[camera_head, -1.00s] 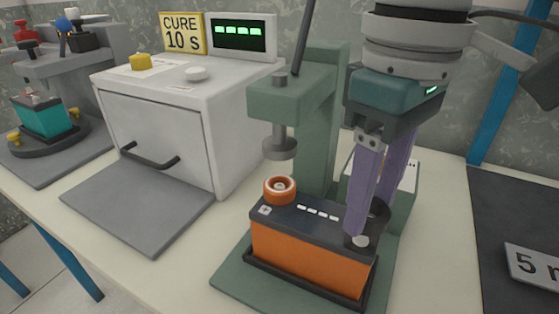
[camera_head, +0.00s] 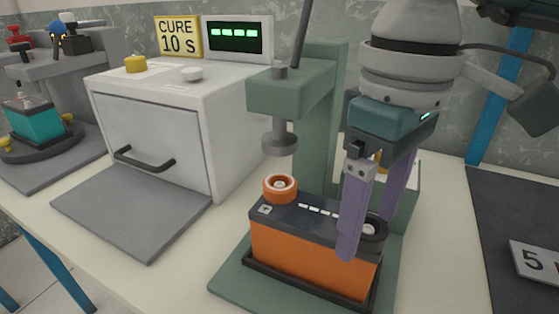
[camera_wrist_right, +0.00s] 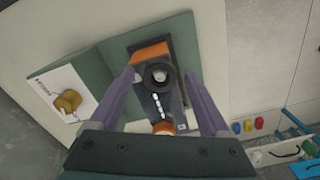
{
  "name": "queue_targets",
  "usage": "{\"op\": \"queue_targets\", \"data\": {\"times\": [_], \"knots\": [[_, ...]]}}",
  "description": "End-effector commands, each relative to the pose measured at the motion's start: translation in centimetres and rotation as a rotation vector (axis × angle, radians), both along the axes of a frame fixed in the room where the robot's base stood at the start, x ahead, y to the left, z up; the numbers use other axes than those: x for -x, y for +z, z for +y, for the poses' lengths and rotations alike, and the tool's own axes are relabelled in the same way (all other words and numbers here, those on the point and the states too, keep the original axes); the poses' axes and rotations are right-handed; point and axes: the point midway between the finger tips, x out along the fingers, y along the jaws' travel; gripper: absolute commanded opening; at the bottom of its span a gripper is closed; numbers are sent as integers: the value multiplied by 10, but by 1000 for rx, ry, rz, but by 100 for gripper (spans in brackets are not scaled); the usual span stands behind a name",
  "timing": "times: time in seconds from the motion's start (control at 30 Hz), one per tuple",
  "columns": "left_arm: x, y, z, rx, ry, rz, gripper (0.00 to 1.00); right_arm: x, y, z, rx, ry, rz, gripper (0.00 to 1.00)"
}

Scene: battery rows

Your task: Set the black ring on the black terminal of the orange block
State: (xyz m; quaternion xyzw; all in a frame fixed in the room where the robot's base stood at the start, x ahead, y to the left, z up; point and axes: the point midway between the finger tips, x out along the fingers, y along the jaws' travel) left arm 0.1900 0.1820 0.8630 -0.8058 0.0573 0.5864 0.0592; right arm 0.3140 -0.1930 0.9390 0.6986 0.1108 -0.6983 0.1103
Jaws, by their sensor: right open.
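The orange block (camera_head: 310,262) with a dark top stands on the green press base. The black ring (camera_head: 374,238) is at the block's right end, around the pale black-side terminal post (camera_head: 369,229); it looks flat on the top. The right wrist view shows the ring (camera_wrist_right: 158,66) encircling the post (camera_wrist_right: 159,76). My right gripper (camera_head: 368,238) is open, its purple fingers on either side of the ring and apart from it. The near finger hides part of the block's top. An orange ring (camera_head: 280,188) sits on the other terminal. My left gripper is not in view.
The green press (camera_head: 318,120) rises behind the block, its plunger (camera_head: 280,138) hanging above the orange ring. A white cure oven (camera_head: 150,135) stands to the left. A teal block (camera_head: 32,122) sits in a fixture at far left. A dark mat (camera_head: 515,215) lies at right.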

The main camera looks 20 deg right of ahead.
Motion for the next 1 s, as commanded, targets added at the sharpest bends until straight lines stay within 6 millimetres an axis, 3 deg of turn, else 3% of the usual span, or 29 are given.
{"op": "queue_targets", "data": {"times": [0.23,0.7,1.0], "knots": [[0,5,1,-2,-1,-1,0,-1,13,0,0,0,-4,80],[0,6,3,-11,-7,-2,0,-1,109,0,0,1,-4,80],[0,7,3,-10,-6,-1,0,0,124,0,-1,0,0,80]]}}
